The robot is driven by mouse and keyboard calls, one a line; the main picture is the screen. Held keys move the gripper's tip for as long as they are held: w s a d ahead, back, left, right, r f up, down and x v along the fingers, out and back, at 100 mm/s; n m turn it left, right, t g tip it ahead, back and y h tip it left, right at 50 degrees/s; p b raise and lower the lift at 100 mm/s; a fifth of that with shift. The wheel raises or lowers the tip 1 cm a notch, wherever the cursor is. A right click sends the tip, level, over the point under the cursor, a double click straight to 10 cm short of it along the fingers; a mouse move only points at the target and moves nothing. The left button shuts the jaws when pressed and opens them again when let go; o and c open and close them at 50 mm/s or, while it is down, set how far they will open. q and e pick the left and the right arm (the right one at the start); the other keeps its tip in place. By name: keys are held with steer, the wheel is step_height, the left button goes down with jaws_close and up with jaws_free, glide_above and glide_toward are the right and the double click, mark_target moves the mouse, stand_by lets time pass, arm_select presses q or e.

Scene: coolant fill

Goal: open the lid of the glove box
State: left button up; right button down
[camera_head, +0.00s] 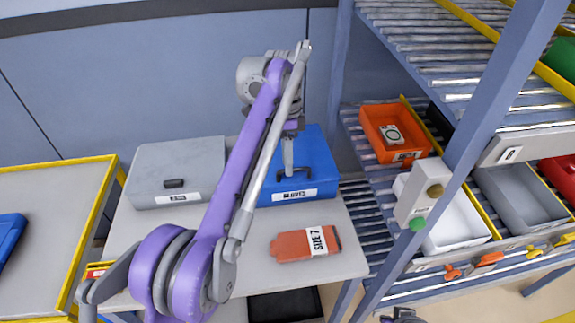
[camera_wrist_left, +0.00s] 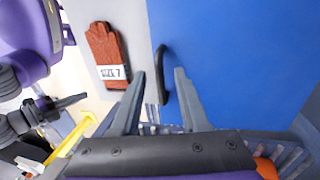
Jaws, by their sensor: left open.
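The blue box (camera_head: 318,160), whose label I cannot read, stands shut at the back of the grey table. Its dark curved handle (camera_wrist_left: 162,75) shows in the left wrist view on the edge of the blue lid. My left gripper (camera_head: 288,172) points down at the front of this box. In the left wrist view the fingers of the left gripper (camera_wrist_left: 159,74) are apart, with the handle in the gap between them. I cannot tell whether they touch it. An orange-red glove (camera_head: 306,244) with a "SIZE 7" tag lies on the table in front.
A shut grey case (camera_head: 176,172) stands left of the blue box. A yellow-edged table (camera_head: 45,205) is at far left. A roller rack holds an orange bin (camera_head: 378,152), a white bin (camera_head: 462,232) and a grey bin (camera_head: 520,205); its blue post stands right of the table.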

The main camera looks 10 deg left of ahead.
arm_select(q)
steer(key=shift+s+f, duration=0.1)
steer(key=shift+f, duration=0.1)
jaws_close()
stand_by(1.4)
